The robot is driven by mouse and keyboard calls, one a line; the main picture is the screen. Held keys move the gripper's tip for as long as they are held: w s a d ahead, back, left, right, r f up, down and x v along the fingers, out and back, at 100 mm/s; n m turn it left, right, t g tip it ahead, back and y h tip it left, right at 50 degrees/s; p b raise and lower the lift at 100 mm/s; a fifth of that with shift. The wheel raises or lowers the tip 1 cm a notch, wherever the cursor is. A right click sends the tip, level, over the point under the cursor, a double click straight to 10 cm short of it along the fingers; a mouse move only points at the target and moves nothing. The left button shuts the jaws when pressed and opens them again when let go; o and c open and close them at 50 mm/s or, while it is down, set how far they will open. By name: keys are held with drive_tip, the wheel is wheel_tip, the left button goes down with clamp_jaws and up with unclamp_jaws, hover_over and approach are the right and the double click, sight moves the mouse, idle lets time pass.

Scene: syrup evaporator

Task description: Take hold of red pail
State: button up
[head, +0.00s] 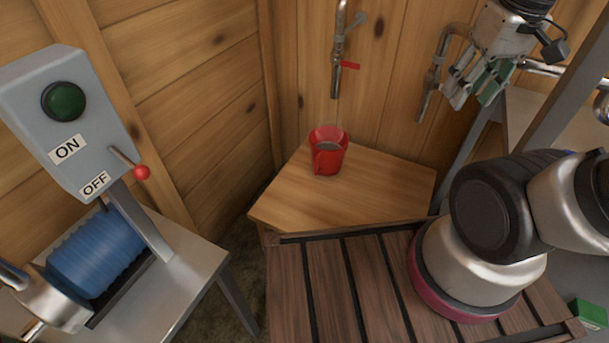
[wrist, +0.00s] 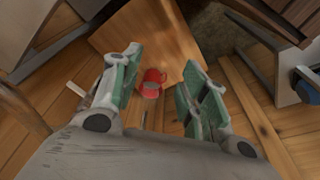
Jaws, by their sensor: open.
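The red pail (head: 327,151) stands upright on a wooden corner shelf (head: 300,205) in the head view, below a metal tap pipe on the wall. My gripper (head: 471,92) is open and empty at the upper right of the head view, above and to the right of the pail and well apart from it. In the wrist view the red pail (wrist: 152,83) shows farther off, in the gap between the open green-padded fingers of my gripper (wrist: 157,80). Nothing is between the fingers at close range.
A grey switch box (head: 70,120) with a green button and red-knobbed lever stands at left, above a blue motor (head: 95,250). A tap pipe (head: 338,60) with a red handle hangs above the pail. A second pipe (head: 434,75) is near my gripper. A slatted wooden surface (head: 330,290) lies in front.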

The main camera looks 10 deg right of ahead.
drive_tip(key=w+a+f+n+g+h, duration=0.3)
drive_tip(key=w+a+f+n+h, duration=0.15)
drive_tip(key=w+f, duration=0.5)
drive_tip(key=w+a+f+n+g+h, duration=0.2)
drive_tip(key=w+a+f+n+h, duration=0.3)
drive_tip(key=f, duration=0.7)
drive_tip(key=w+a+f+n+t+h, duration=0.1)
drive_tip(key=w+a+f+n+t, duration=0.3)
drive_tip(key=f, duration=0.7)
drive_tip(key=w+a+f+n+t+h, duration=0.1)
drive_tip(key=w+a+f+n+t, duration=0.1)
drive_tip(key=f+n, duration=0.6)
drive_tip(key=w+a+f+n+t+h, duration=0.1)
drive_tip(key=w+a+f+n+t, duration=0.25)
drive_tip(key=f, duration=0.95)
drive_tip(key=w+a+f+n+t+y, duration=0.1)
drive_tip(key=w+a+n+t+y, duration=0.1)
drive_tip(key=w+a+t+y, duration=0.4)
drive_tip(key=g+h, duration=0.1)
drive_tip(key=h, duration=0.1)
approach(326, 156)
drive_tip(key=w+f, duration=0.1)
drive_tip(key=f, duration=0.1)
drive_tip(key=w+f, duration=0.4)
drive_tip(key=shift+w+d+f, duration=0.15)
drive_tip(key=shift+d, duration=0.2)
